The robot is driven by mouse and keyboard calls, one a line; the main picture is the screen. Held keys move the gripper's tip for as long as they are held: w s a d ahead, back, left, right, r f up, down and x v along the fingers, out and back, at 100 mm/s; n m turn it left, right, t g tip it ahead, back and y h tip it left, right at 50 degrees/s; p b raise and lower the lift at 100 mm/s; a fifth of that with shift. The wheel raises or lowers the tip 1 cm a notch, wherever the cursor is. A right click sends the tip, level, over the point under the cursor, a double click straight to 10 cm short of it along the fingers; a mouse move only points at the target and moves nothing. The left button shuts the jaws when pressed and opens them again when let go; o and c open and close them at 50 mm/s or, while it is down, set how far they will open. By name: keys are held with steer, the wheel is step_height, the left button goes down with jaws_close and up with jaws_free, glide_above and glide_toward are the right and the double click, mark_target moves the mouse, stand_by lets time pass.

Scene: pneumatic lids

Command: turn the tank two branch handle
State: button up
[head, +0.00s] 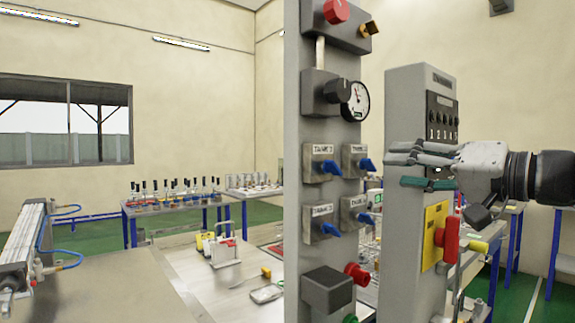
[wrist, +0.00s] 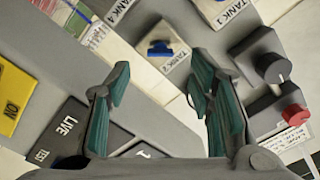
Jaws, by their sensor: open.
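A grey upright panel carries blue handles in two rows. The tank two branch handle (head: 367,164) is the upper right one, on a small grey block. In the wrist view the blue handle (wrist: 159,48), labelled TANK 2, lies beyond the fingertips, roughly between them in the picture. My gripper (head: 396,166) is open and empty, just right of that handle in the head view, its fingers pointing left. In the wrist view its two fingers (wrist: 158,72) stand apart with a gap from the handle. No contact shows.
The TANK 1 handle (head: 327,167) sits left of it; two more blue handles (head: 329,229) are below. A gauge (head: 355,101) and black knob (wrist: 273,68) are above. A grey post (head: 408,245) with a red switch (head: 449,240) stands close beside my fingers.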

mark_target(373, 167)
steer(key=shift+x, duration=3.1)
jaws_close()
